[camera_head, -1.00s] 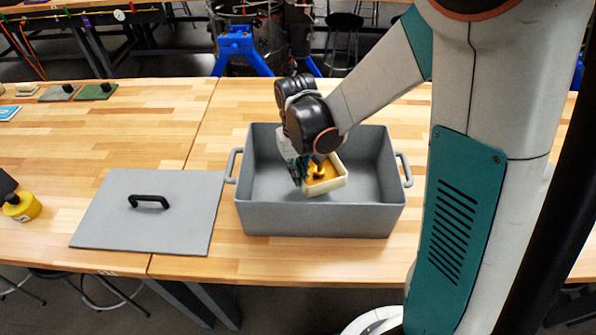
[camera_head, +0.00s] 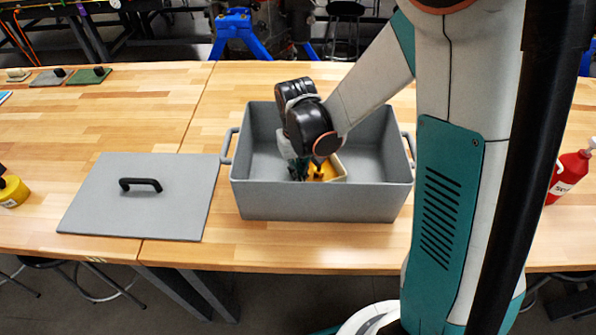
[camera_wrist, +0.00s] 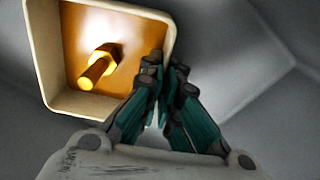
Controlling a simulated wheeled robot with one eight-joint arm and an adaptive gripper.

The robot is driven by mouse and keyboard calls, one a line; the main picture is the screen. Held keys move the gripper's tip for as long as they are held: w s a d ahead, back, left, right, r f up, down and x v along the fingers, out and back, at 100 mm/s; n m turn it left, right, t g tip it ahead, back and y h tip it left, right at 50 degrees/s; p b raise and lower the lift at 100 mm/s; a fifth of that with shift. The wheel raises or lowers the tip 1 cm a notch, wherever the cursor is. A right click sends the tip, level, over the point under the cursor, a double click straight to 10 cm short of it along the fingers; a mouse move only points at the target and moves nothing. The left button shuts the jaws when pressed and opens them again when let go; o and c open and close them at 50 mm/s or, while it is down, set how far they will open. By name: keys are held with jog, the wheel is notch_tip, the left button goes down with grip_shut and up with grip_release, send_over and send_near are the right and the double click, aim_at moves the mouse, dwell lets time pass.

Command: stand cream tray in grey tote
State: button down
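The cream tray (camera_head: 343,168) is inside the grey tote (camera_head: 322,203), near its middle; the tote's front wall hides the tray's lower part. The tray has an orange-yellow floor with a yellow bolt-like piece (camera_wrist: 97,66) in it. My gripper (camera_wrist: 165,75) is shut on one side wall of the tray, with a finger on each side in the wrist view. In the head view my gripper (camera_head: 299,170) reaches down into the tote, partly hidden by my wrist. I cannot tell whether the tray touches the tote floor.
The grey lid (camera_head: 140,205) with a black handle lies flat left of the tote. A yellow container (camera_head: 12,192) is at the far left, a red bottle (camera_head: 569,177) at the right. Small plates (camera_head: 89,76) lie at the back left.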

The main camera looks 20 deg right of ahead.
jog(key=shift+f+b, duration=0.35)
jog(key=c, duration=1.6)
grip_release()
jog(key=shift+o, duration=0.2)
jog(key=shift+r, duration=0.15)
jog(key=shift+r+p, duration=2.3)
jog(key=shift+r, duration=1.1)
